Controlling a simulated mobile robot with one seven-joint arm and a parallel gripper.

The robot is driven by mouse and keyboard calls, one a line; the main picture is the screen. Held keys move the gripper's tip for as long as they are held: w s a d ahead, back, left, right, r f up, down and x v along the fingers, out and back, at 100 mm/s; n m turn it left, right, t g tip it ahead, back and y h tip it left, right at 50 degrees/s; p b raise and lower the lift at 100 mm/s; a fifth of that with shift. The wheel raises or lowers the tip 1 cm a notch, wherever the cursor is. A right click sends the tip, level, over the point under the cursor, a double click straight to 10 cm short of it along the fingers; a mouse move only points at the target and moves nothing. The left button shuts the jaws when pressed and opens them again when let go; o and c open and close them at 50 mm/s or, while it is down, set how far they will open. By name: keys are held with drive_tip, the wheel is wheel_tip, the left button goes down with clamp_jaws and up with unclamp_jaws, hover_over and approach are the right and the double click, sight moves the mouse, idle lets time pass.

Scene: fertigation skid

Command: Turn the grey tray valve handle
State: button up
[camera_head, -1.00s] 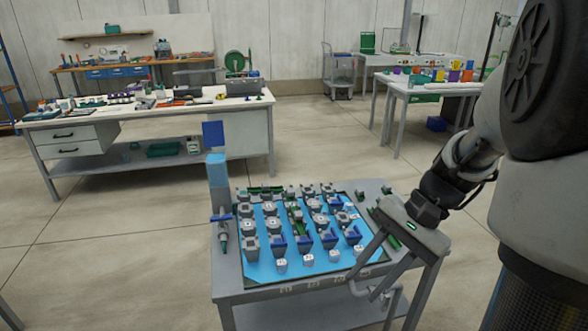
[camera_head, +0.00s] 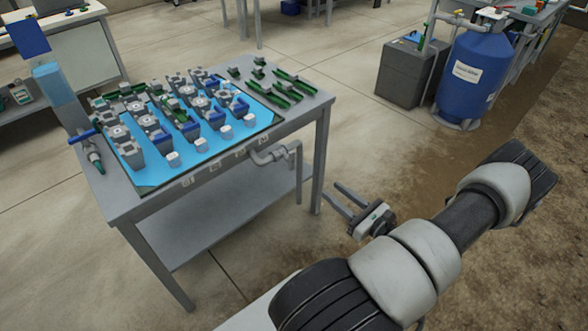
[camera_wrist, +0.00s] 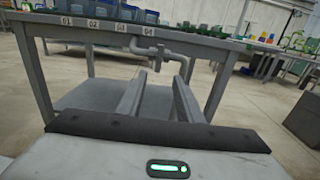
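A grey drain pipe with a grey valve handle (camera_head: 295,152) sticks out below the front edge of the blue tray (camera_head: 148,186), at the table's near right side. In the wrist view the handle (camera_wrist: 158,60) hangs from the pipe below the table edge, ahead of the fingers. My gripper (camera_head: 331,193) is open and empty, below and right of the handle in the head view. The wrist view shows its two fingers apart (camera_wrist: 160,80), pointing toward the pipe and not touching it.
The grey table (camera_head: 200,185) has legs and a lower shelf near my gripper. Another valve with a blue handle (camera_head: 82,137) stands at its left. A blue tank (camera_head: 470,75) and grey box (camera_head: 408,75) stand behind right. Floor around my gripper is clear.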

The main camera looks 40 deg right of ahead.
sight(293, 160)
drive_tip(key=w+b, duration=0.1)
drive_tip(key=w, duration=0.4)
drive_tip(key=w+a+b, duration=0.1)
drive_tip(key=w, duration=1.1)
drive_tip(key=shift+w+a+b, duration=0.1)
drive_tip(key=shift+a+b, duration=0.1)
drive_tip(key=shift+b, duration=0.2)
drive_tip(key=shift+c, duration=0.5)
clamp_jaws()
